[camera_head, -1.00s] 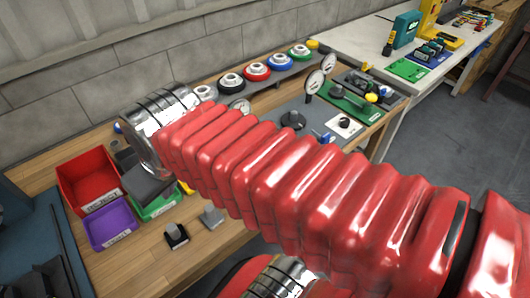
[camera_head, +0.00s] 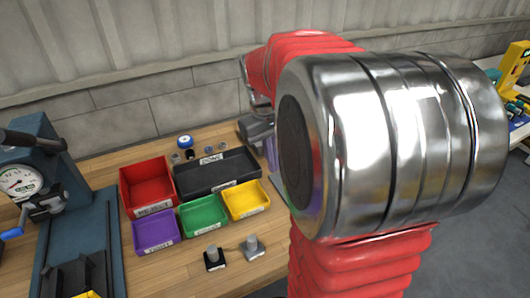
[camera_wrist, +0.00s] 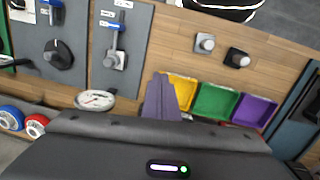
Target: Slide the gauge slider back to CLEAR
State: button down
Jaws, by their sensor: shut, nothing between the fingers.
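Small white labels lie beside the rail's upper end, too small to read. A round white-faced gauge (camera_wrist: 95,100) stands just below that panel. My gripper (camera_wrist: 162,82) is shut and empty, its grey-purple fingers pointing up the picture, right of the gauge and apart from the slider. In the head view my gripper (camera_head: 270,152) is partly hidden behind my arm, near the dark tray; the slider is hidden there.
A red bin (camera_head: 147,185), a dark tray (camera_head: 215,172), and purple (camera_head: 157,230), green (camera_head: 204,214) and yellow (camera_head: 246,199) bins stand on the wooden bench. Two small knobbed blocks (camera_head: 214,258) sit in front. A blue machine with a dial (camera_head: 20,182) stands left.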

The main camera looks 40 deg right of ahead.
jog(key=s+d+f+g+y, duration=0.1)
jog(key=d+f, duration=0.3)
jog(key=d, duration=0.3)
jog(key=s+d+f+m+g+y, duration=0.1)
jog(key=d+f+g, duration=0.1)
jog(key=d+f, duration=0.2)
jog(key=d, duration=0.3)
jog(key=shift+s+d, duration=0.25)
jog(key=shift+d, duration=0.05)
jog(key=shift+f, duration=0.15)
jog(key=x, duration=0.9)
jog(key=shift+s+f, duration=0.25)
jog(key=shift+f, duration=0.05)
jog(key=shift+s, duration=0.1)
